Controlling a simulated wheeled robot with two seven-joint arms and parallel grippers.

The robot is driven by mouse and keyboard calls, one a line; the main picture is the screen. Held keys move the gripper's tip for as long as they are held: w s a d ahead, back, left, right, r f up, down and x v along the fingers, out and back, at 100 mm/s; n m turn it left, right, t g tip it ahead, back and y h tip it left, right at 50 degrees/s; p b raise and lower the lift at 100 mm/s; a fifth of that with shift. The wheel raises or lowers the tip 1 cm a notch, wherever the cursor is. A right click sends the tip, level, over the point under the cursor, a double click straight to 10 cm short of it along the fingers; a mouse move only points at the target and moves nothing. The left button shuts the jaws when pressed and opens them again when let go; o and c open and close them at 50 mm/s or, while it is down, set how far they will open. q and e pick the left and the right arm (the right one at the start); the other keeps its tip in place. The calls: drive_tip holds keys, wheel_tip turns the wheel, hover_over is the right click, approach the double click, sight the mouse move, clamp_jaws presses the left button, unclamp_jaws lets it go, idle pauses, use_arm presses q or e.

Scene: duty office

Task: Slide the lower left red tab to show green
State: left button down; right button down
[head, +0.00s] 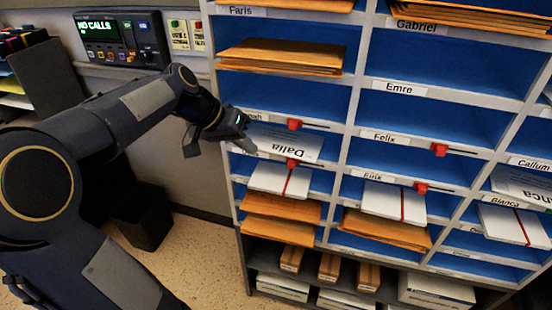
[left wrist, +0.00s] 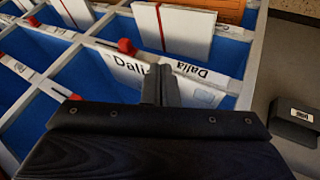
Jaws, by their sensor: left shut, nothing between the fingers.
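The lower left red tab (head: 292,163) sits on a slot in the shelf edge under the compartment with the "Dalia" sheet (head: 298,143). It shows red; no green is visible on it. It seems to be the red tab above the banded packet in the left wrist view (left wrist: 126,46). My left gripper (head: 249,145) is shut and empty, in front of the left column, left of the tab and apart from it. Its closed fingers also show in the left wrist view (left wrist: 160,86), over the "Dalia" sheet and partly hiding it. My right gripper is not in view.
Other red tabs sit above (head: 294,124) and to the right (head: 439,149), (head: 421,188). A banded white packet (head: 280,181) sticks out just below the lower left tab. Orange envelopes (head: 281,205) jut out lower down. A call panel (head: 122,40) is at the upper left.

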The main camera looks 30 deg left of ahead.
sight(289, 163)
use_arm(q)
drive_tip(key=w+d+f, duration=0.3)
drive_tip(key=d+f, duration=0.1)
drive_tip(key=d, duration=0.1)
drive_tip(key=shift+w+d, duration=0.2)
drive_tip(key=shift+d, duration=0.2)
drive_tip(key=shift+w+d, duration=0.15)
drive_tip(key=shift+d, duration=0.5)
drive_tip(key=shift+w+d, duration=0.15)
drive_tip(key=shift+d, duration=0.5)
drive_tip(key=shift+a, duration=0.2)
